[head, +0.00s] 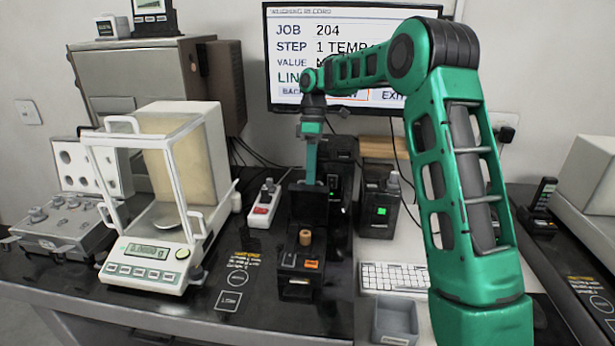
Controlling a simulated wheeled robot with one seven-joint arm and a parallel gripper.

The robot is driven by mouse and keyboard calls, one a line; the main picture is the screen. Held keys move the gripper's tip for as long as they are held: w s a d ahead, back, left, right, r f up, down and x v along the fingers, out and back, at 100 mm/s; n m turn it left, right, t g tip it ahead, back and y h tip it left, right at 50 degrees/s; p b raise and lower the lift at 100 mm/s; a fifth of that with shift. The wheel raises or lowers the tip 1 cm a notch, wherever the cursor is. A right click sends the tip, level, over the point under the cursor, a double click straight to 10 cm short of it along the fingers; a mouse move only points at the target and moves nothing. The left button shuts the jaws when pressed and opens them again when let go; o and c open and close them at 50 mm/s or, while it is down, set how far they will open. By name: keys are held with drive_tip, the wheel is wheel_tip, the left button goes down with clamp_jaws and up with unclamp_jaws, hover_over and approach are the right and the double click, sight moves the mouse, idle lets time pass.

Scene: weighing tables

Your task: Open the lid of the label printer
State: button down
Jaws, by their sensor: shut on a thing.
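The label printer (299,283) is a small black box with an orange mark on its front, standing on the dark table near the middle of the head view. Its black lid (308,207) stands raised at the back, roughly upright. A tan label roll (305,237) shows in the uncovered bay. My gripper (311,182) reaches down from above and is shut on the upper edge of the lid. The fingertips are small and dark here, so their exact grip on the lid is hard to see.
A glass-walled balance (145,250) stands left of the printer. A white power strip (264,204) lies between them. A black device with a green display (380,213) stands to the right. A keyboard (395,277) and grey bin (395,322) are at front right. A monitor (290,70) hangs behind.

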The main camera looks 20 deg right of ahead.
drive_tip(key=shift+a+f, duration=0.1)
drive_tip(key=c, duration=1.9)
unclamp_jaws()
drive_tip(key=shift+r, duration=0.2)
drive_tip(key=v, duration=1)
drive_tip(key=shift+w+r, duration=0.2)
drive_tip(key=shift+w, duration=0.1)
